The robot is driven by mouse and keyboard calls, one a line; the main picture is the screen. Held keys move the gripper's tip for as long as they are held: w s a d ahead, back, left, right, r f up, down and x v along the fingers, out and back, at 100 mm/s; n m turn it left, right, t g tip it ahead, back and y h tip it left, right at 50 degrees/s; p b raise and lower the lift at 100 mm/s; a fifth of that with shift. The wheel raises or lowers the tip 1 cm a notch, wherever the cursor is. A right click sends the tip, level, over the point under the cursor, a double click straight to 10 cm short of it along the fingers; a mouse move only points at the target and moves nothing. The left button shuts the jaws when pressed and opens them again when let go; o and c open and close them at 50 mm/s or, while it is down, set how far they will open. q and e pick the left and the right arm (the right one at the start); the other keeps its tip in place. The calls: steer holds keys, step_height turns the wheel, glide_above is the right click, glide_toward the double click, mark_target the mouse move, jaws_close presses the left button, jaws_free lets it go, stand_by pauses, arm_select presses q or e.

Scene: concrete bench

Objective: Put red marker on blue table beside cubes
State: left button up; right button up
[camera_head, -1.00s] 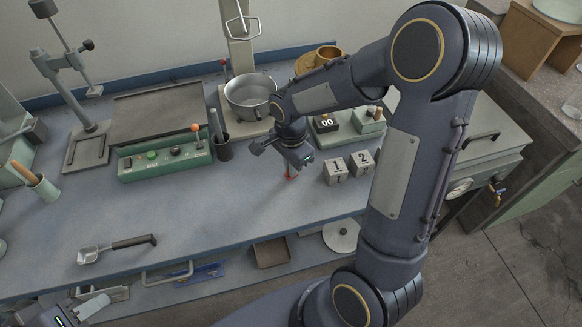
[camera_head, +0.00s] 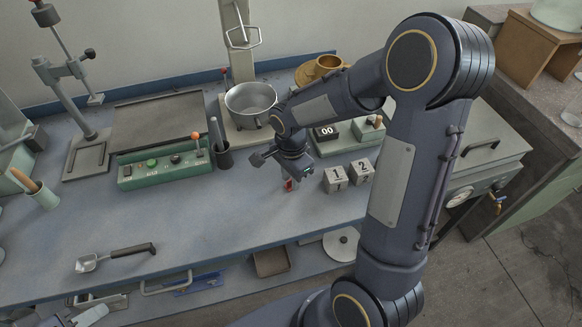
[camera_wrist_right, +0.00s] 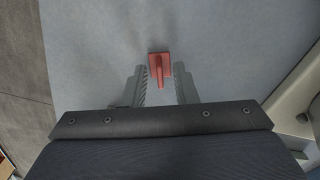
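The red marker (camera_head: 288,185) is a small upright piece on the blue table (camera_head: 215,222), left of two pale numbered cubes, "1" (camera_head: 335,181) and "2" (camera_head: 361,171), with a small gap. In the right wrist view the marker (camera_wrist_right: 160,68) shows a square red plate with a narrow red bar. My right gripper (camera_head: 291,179) is right over the marker. Its fingers (camera_wrist_right: 163,72) are open, one on each side of the bar, with gaps visible. My left gripper (camera_head: 92,315) is partly in view at the bottom left; its finger state is unclear.
A metal pot (camera_head: 251,104) stands behind the gripper, with a dark cup (camera_head: 223,157) and green control box (camera_head: 165,168) to its left. A counter reading "00" (camera_head: 325,134) is behind the cubes. A scoop (camera_head: 115,257) lies front left. The table's front middle is clear.

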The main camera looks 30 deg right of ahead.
step_height(320, 180, up, 11)
steer(key=s+a+r+n+t+y, duration=0.2)
steer(key=s+n, duration=0.5)
steer(key=s, duration=0.1)
steer(key=s+a+r+n+t+y, duration=0.1)
steer(key=s+a+r+n+t, duration=0.1)
steer(key=s+n, duration=0.5)
steer(key=shift+s+a+n+t+y, duration=0.15)
steer(key=shift+s+n+t+y, duration=0.2)
steer(key=shift+s+t, duration=0.6)
steer(key=shift+s+p, duration=0.1)
steer(key=shift+p, duration=0.25)
